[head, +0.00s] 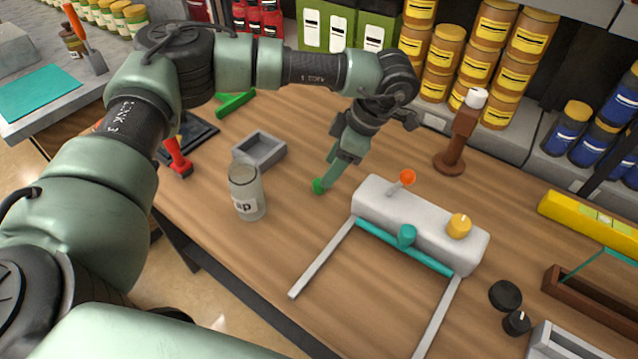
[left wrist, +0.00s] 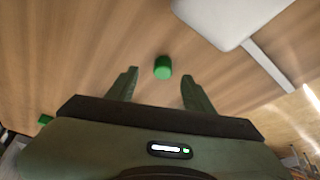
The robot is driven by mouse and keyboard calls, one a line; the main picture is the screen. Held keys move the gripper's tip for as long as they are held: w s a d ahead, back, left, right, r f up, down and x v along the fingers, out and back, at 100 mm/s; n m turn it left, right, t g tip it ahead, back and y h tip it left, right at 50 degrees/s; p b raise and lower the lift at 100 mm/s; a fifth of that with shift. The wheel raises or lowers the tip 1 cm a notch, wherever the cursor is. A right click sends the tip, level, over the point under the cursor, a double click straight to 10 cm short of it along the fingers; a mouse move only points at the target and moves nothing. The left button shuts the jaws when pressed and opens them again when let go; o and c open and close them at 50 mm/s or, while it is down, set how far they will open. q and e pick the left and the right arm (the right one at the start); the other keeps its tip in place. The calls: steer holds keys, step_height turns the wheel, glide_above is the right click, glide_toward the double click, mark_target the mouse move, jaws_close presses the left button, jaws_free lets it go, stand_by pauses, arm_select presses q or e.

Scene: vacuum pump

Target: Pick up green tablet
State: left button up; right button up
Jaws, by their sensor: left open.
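The green tablet (head: 318,186) is a small green cylinder on the wooden table, left of the white pump body. In the left wrist view the tablet (left wrist: 163,68) lies ahead of the gap between my fingers, near its middle. My left gripper (head: 328,178) is over the tablet from above and right, and partly hides it in the head view. In the left wrist view the gripper (left wrist: 159,84) is open with nothing between its fingers. I cannot tell its exact height above the table. My right gripper is not in view.
The white pump (head: 384,205) with orange and yellow knobs and two legs stands right of the tablet. A glass jar (head: 246,192) and a grey tray (head: 260,151) stand to the left. A brown post (head: 457,140) stands behind.

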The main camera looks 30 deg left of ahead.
arm_select(q)
steer(key=x, duration=0.1)
steer(key=p+x, duration=0.1)
steer(key=x, duration=0.1)
steer(key=shift+s+a+f, duration=0.15)
steer(key=shift+s+f, duration=0.1)
steer(key=shift+s, duration=0.1)
steer(key=shift+a+f, duration=0.15)
steer(key=shift+f, duration=0.2)
steer(key=shift+c, duration=0.3)
jaws_close()
